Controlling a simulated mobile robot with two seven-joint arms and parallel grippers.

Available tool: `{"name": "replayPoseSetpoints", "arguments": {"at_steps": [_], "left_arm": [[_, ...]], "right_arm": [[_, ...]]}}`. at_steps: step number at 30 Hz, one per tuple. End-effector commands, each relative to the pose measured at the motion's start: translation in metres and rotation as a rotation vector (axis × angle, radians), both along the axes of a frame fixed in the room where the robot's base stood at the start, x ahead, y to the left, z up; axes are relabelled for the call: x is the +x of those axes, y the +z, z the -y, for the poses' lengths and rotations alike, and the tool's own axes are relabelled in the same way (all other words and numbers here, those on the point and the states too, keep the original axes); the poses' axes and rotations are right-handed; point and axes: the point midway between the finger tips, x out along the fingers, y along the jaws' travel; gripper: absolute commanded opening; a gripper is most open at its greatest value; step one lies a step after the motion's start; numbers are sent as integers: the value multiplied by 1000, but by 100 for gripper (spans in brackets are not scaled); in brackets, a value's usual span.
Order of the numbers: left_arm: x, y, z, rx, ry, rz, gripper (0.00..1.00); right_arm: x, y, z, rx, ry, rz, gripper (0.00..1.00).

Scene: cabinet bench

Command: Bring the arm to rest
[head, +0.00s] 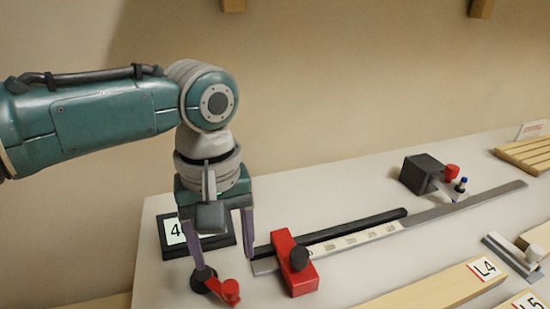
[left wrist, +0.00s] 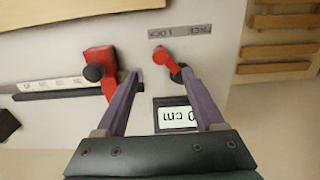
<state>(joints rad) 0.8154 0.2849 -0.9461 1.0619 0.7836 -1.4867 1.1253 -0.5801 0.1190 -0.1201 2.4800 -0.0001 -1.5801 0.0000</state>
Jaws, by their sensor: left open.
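My left gripper (head: 224,262) points down above the bench at the left end of the ruler, with its two purple fingers apart and nothing between them. In the left wrist view the open fingers (left wrist: 160,74) reach toward a small red lever (left wrist: 161,56) on a dark pivot. The lever also shows in the head view (head: 230,291), close to the left fingertip; I cannot tell whether they touch. A red slider block (head: 292,262) with a black knob sits on the ruler (head: 360,238), right of the fingers. My right gripper is not in view.
A digital display (head: 172,236) stands behind the gripper, partly hidden. A dark block (head: 421,173) with a red knob is at the ruler's far side. Wooden strips labelled L4 (head: 440,288) and L5 lie at front right. The white bench top (head: 330,190) behind the ruler is clear.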

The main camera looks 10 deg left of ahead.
Motion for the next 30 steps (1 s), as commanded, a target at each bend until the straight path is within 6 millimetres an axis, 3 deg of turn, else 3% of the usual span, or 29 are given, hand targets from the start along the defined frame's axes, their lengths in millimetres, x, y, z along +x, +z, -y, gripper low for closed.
{"name": "replayPoseSetpoints", "arguments": {"at_steps": [5, 10, 14, 20, 30], "left_arm": [[-21, -12, 22, -46, -110, -4, 70], [-74, -27, 67, -171, -381, 54, 70], [-111, -22, 78, -226, -534, 156, 70], [-150, -5, 45, -161, -638, 281, 70], [-206, 28, -40, 89, -708, 302, 70]], "right_arm": [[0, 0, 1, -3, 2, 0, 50], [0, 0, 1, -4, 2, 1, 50], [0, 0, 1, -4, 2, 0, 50], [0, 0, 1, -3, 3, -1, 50], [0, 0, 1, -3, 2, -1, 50]]}}
